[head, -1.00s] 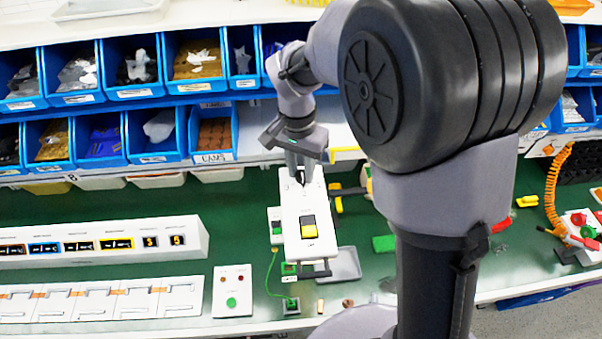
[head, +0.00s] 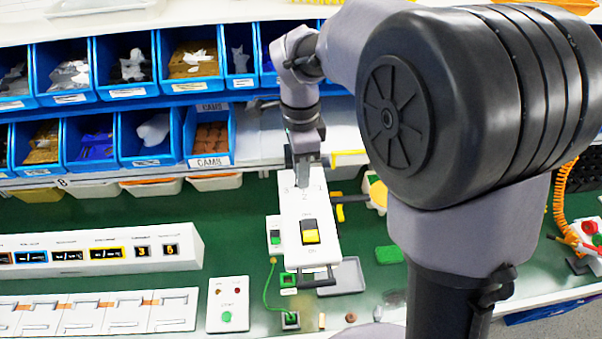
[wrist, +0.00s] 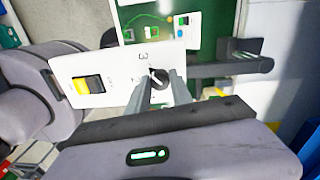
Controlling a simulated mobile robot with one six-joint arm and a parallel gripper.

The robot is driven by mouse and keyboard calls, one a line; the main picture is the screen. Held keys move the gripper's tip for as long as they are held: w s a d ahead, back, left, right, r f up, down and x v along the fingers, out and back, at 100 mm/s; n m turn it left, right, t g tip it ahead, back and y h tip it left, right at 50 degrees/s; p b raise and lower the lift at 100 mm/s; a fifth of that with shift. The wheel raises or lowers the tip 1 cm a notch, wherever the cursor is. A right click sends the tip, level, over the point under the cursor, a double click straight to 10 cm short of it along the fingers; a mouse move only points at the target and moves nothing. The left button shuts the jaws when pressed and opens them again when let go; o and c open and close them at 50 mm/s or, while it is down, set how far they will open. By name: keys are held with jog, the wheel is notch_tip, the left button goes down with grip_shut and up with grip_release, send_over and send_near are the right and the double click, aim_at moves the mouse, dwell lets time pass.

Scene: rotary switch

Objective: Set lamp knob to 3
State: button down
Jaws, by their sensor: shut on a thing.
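A white panel box (head: 292,230) stands on the green bench. It also shows in the wrist view (wrist: 112,82). It carries a yellow-and-black rocker switch (head: 310,231) and, at its far end, a dark round lamp knob (wrist: 158,77). A printed 3 (wrist: 142,57) is beside the knob in the wrist view. My gripper (head: 303,184) points down over the knob end and its two fingers are shut on the knob. The fingers hide part of the knob and of the dial marks, so I cannot tell which mark it points to.
Blue parts bins (head: 125,65) line the shelves behind. A white display console (head: 100,250) and a small white button box (head: 228,305) stand to the left.

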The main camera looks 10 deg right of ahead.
jog(key=shift+m+b, duration=0.4)
jog(key=shift+m, duration=0.6)
jog(key=c, duration=1.1)
grip_release()
jog(key=shift+c, duration=0.2)
notch_tip(320, 180, up, 17)
jog(key=p, duration=0.4)
jog(key=shift+w+r, duration=0.2)
jog(key=shift+w, duration=0.2)
